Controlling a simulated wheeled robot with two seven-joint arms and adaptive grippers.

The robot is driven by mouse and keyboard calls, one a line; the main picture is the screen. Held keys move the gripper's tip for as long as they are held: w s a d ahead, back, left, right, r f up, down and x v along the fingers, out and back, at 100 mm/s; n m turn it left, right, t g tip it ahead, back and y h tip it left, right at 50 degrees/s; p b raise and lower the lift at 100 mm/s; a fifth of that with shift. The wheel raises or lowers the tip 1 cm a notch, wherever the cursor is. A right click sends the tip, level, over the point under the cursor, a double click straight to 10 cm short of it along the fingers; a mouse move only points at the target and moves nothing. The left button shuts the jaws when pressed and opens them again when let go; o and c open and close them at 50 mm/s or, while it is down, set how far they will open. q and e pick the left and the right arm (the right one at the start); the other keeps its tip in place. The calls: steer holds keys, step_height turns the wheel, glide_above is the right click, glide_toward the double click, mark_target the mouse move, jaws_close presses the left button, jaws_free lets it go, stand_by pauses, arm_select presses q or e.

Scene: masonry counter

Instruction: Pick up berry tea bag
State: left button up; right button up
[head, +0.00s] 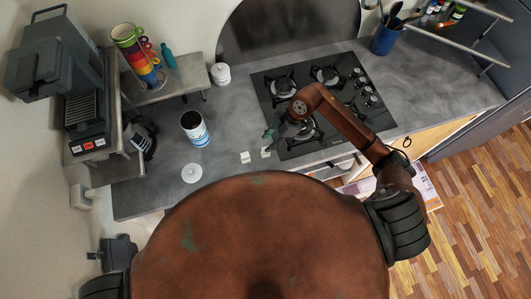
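My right gripper (268,138) is just behind and above the right tea bag, close to the hob's front left corner. Its fingers are small and dark here, so I cannot tell whether they are open or shut, or whether they touch the bag. My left gripper is not in view.
An open blue-and-white canister (194,129) stands left of the tea bags, with a white lid (191,173) in front of it. The black hob (283,105) is to the right. A mug stack (140,58) and a coffee machine (84,95) stand at left.

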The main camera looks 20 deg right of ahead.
step_height(320, 180, down, 2)
steer(key=shift+d+f+h, duration=0.15)
steer(key=shift+f+h, duration=0.1)
steer(key=shift+h, duration=0.05)
steer(key=p+x, duration=0.1)
steer(key=x, duration=0.2)
steer(key=p+x, duration=0.1)
steer(key=x, duration=0.1)
steer(key=shift+w+d+f, duration=0.1)
steer(key=shift+f, duration=0.35)
steer(key=shift+c, duration=0.3)
jaws_close()
